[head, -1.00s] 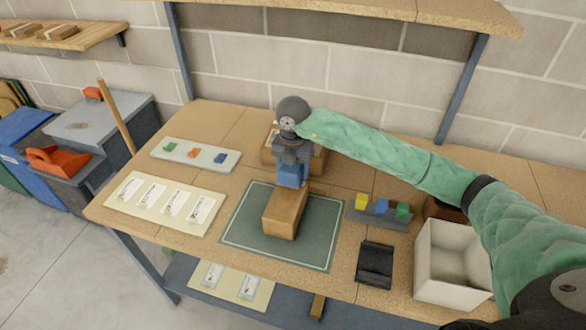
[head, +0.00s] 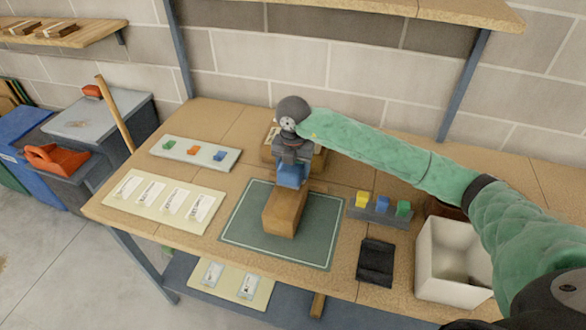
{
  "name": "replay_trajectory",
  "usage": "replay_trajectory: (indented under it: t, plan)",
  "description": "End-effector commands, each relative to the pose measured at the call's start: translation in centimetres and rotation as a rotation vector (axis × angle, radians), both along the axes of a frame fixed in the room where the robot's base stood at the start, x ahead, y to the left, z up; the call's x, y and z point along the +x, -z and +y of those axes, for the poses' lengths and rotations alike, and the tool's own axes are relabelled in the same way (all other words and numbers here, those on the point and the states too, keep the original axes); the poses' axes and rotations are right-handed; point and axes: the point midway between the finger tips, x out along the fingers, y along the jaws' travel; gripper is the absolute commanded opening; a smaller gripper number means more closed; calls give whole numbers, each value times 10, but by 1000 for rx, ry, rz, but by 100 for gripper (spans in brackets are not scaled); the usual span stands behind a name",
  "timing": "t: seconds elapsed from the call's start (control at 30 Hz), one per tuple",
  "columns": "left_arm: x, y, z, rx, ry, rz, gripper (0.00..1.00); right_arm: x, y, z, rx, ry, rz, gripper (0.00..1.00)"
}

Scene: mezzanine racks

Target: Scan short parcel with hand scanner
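A short brown parcel (head: 285,214) lies on the green mat (head: 245,222) in the middle of the bench. My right gripper (head: 292,161) points down over the parcel's far end. It is shut on a blue block-shaped thing, apparently the hand scanner (head: 291,176). The scanner is just above or touching the parcel; I cannot tell which. The fingertips are mostly hidden. A black, empty-looking holder (head: 375,263) stands right of the mat. My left gripper is not in view.
Another brown box (head: 270,155) sits behind my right gripper. A tray of coloured blocks (head: 172,154), a label sheet (head: 148,208), a block rack (head: 380,214) and an open white bin (head: 452,262) surround the mat. A shelf (head: 400,8) hangs above.

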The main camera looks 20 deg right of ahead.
Motion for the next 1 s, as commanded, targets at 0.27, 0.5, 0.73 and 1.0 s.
replay_trajectory:
  t: [0.27,0.5,0.73,1.0]
  plan:
    - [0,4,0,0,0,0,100,0,3,0,0,0,0,31]
    - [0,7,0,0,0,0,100,0,7,0,0,0,0,31]
    - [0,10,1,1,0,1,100,0,10,0,0,0,0,31]
    - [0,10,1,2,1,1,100,0,6,0,0,0,-1,31]
